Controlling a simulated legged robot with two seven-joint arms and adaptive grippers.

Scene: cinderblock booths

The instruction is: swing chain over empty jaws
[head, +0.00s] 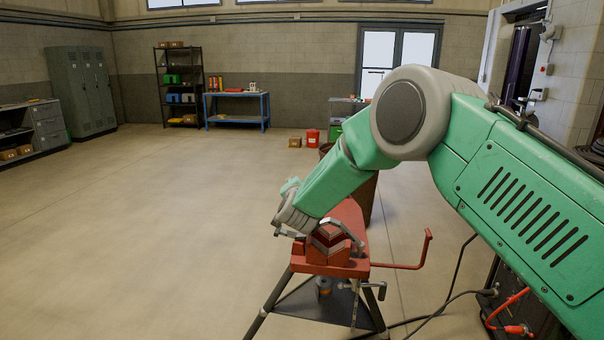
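A red chain vise (329,254) stands on a tripod with dark legs, low in the middle of the head view. Its V-shaped jaws face me, and I see no pipe in them. A thin grey curved piece (346,230) runs over the upper right of the jaws; I cannot tell whether it is the chain or a finger. My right arm reaches down from the right, and its gripper (287,228) is at the upper left of the jaws. Its fingers are small and partly hidden, so its opening and any hold are unclear. My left gripper is out of view.
A red crank-shaped handle (424,250) sticks out right of the vise. A brown drum (366,200) stands behind it. Cables (455,292) run over the floor at right. Shelves (180,88), a blue bench (237,108) and lockers (82,90) line the walls. The left floor is clear.

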